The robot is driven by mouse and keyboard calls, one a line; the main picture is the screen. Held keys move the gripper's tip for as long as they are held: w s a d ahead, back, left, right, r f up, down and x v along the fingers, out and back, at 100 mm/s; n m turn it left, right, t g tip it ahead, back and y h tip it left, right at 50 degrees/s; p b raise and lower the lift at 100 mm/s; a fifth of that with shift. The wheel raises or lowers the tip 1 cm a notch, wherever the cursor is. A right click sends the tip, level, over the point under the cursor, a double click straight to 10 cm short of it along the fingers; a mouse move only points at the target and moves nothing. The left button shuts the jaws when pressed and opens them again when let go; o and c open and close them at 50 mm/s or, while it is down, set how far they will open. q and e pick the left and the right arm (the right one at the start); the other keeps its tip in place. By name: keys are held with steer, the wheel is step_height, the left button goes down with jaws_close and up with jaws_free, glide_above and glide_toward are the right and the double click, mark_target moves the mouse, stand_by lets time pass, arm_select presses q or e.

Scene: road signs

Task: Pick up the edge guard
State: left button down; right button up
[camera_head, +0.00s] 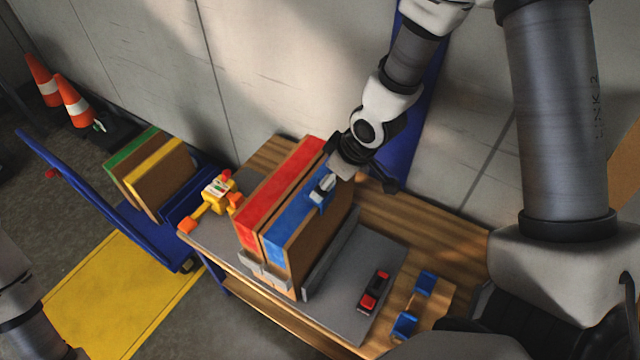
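Two blue bracket-like pieces, which look like edge guards, lie on the wooden table at the right: an upper one (426,283) and a lower one (404,325). Another small blue piece (326,202) sits at the top edge of the blue-topped panel, right below my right gripper (328,184). My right gripper reaches down from the top right to that panel's top edge; whether its fingers are closed on the blue piece is unclear. My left arm shows only at the lower left edge, and its gripper is out of view.
Red-topped (285,180) and blue-topped (295,222) panels stand upright in a grey holder (333,254). A red-black tool (374,291) lies on the grey mat (345,322). A yellow-orange tool (215,195) is left. A blue cart (90,190) with panels and cones (72,103) stand farther left.

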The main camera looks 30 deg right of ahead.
steer(key=x, duration=0.1)
steer(key=p+x, duration=0.1)
steer(key=x, duration=0.3)
steer(key=shift+w+d, duration=0.25)
steer(key=shift+s+a+f, duration=0.1)
steer(key=shift+f, duration=0.3)
steer(key=c, duration=1.2)
arm_select(q)
steer(key=shift+w+r, duration=0.3)
steer(key=shift+r, duration=0.4)
